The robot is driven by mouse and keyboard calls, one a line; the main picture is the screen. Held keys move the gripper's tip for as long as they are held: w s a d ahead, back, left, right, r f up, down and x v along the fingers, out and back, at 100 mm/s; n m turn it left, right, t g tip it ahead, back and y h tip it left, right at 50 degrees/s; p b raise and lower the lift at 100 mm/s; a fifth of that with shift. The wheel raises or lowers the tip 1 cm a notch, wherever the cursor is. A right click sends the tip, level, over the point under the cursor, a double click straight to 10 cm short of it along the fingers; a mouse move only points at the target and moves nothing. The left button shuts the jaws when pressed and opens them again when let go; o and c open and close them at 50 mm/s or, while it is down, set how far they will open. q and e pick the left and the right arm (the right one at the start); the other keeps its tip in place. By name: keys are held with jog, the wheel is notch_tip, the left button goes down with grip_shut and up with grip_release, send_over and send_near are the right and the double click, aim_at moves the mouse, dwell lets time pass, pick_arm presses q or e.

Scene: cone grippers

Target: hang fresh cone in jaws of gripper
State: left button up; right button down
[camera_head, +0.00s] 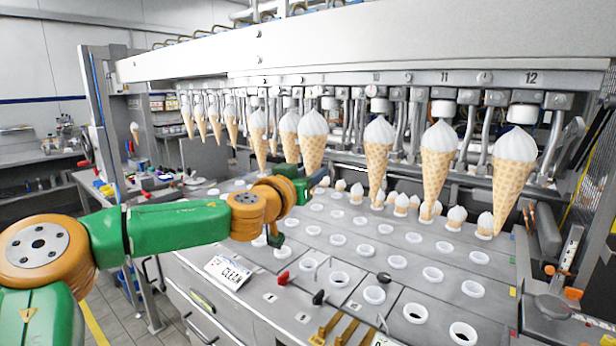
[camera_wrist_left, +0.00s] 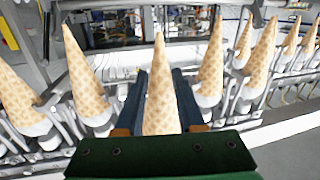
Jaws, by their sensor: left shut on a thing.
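A row of waffle cones with white tops hangs point down under the rail of metal jaws. The large cone at the right end (camera_head: 514,165) and the one beside it (camera_head: 440,165) are in clear view. My left gripper (camera_head: 318,180) is at the lower part of a cone (camera_head: 313,153) near the middle of the row. In the left wrist view, which looks inverted, a cone (camera_wrist_left: 160,95) stands between the two dark fingers of my left gripper (camera_wrist_left: 160,110), which is shut on it. Its white end is hidden by the green gripper body. My right gripper is out of view.
The numbered metal rail (camera_head: 420,78) runs over the cones. Below, the grey deck (camera_head: 330,262) has rows of white ring holes, with small cones in the back rows. A CLEAN sign (camera_head: 228,272) lies at the front edge. Neighbouring cones (camera_wrist_left: 88,75) flank my gripper closely.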

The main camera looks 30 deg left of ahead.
pick_arm(q)
jog(key=shift+w+d, duration=0.15)
jog(key=shift+w, duration=1.1)
